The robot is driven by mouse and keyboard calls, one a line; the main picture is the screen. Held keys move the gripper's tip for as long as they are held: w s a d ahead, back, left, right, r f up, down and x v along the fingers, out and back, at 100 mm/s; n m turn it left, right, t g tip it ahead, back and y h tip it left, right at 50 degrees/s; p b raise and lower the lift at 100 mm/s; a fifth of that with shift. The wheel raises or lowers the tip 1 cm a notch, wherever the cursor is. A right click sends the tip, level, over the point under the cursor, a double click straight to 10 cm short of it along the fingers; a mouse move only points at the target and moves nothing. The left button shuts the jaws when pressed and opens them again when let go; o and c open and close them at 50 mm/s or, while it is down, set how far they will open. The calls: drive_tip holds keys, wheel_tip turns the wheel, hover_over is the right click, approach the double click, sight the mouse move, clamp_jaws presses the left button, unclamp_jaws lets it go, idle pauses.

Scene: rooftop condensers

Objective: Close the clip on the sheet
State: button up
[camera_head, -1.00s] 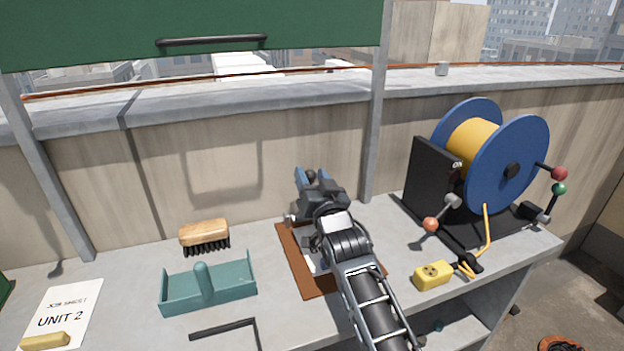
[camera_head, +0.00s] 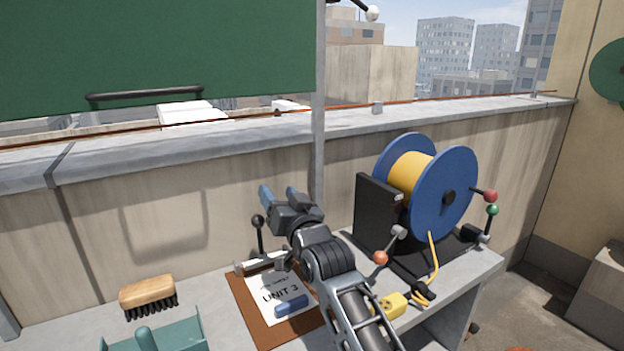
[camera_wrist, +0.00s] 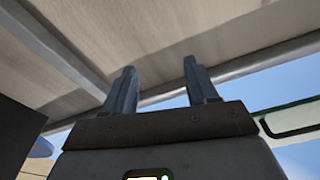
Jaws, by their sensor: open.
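A brown clipboard (camera_head: 245,303) lies on the grey bench with a white sheet (camera_head: 270,284) marked "UNIT 3" on it. The metal clip (camera_head: 244,268) is at the board's far edge. Its lever with a black knob (camera_head: 257,221) stands upright. My gripper (camera_head: 280,194) is above and to the right of the lever, apart from it, with fingers pointing up and away. In the wrist view my gripper (camera_wrist: 158,75) is open and empty, facing the wall and sky. My arm hides the board's right part.
A blue cable reel (camera_head: 430,195) with cranks stands to the right of the board. A yellow box (camera_head: 389,306) lies in front of it. A brush (camera_head: 148,293) and teal tray (camera_head: 180,338) are on the left. A blue object (camera_head: 291,305) rests on the sheet. A post (camera_head: 319,150) rises behind.

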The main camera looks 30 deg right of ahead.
drive_tip(key=s+d+r, duration=0.3)
drive_tip(key=d+r, duration=0.1)
drive_tip(key=d, duration=0.2)
drive_tip(key=shift+s+b, duration=0.3)
drive_tip(key=shift+b, duration=0.1)
